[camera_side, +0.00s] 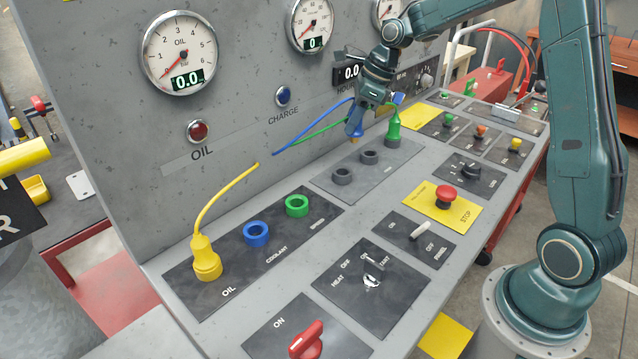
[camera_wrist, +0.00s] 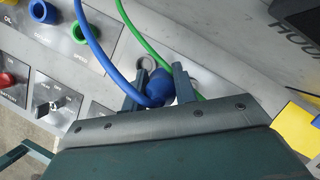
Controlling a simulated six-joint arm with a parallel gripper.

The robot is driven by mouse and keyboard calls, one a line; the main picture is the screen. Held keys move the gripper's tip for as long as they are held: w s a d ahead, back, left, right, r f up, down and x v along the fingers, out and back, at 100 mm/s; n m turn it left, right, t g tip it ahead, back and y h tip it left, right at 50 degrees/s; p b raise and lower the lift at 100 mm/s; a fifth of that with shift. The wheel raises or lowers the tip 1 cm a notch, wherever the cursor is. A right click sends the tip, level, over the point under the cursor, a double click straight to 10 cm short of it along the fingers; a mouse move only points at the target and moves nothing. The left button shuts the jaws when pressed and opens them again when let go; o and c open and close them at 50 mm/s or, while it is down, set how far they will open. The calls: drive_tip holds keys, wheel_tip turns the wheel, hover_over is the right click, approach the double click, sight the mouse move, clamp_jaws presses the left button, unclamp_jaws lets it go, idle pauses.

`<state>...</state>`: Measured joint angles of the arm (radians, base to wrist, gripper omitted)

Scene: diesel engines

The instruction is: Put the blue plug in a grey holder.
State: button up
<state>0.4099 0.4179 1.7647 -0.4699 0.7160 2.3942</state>
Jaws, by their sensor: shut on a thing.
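My gripper (camera_side: 355,120) is shut on the blue plug (camera_side: 358,131), above and behind the grey holders on the panel. In the wrist view the blue plug (camera_wrist: 160,86) sits between the two fingers, with its blue cable running up. Two empty grey holders, the near one (camera_side: 342,177) and the middle one (camera_side: 369,158), stand on a dark plate. The green plug (camera_side: 393,130) stands upright at the far grey holder (camera_side: 392,142). A grey ring (camera_wrist: 146,63) shows just beyond the blue plug in the wrist view. The fingers partly hide the blue plug in the side view.
The yellow plug (camera_side: 206,260) stands in the OIL socket, beside the empty blue socket (camera_side: 256,233) and empty green socket (camera_side: 297,205). Blue and green cables come from the upright gauge panel (camera_side: 110,130) behind. A red stop button (camera_side: 446,196) and switches stand in front.

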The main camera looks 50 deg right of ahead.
drive_tip(key=d+r+m, duration=0.1)
drive_tip(key=d, duration=0.5)
drive_tip(key=shift+s+d, duration=0.2)
drive_tip(key=shift+s, duration=0.1)
drive_tip(key=shift+f, duration=0.1)
drive_tip(key=shift+f, duration=4.15)
drive_tip(key=o, duration=1.1)
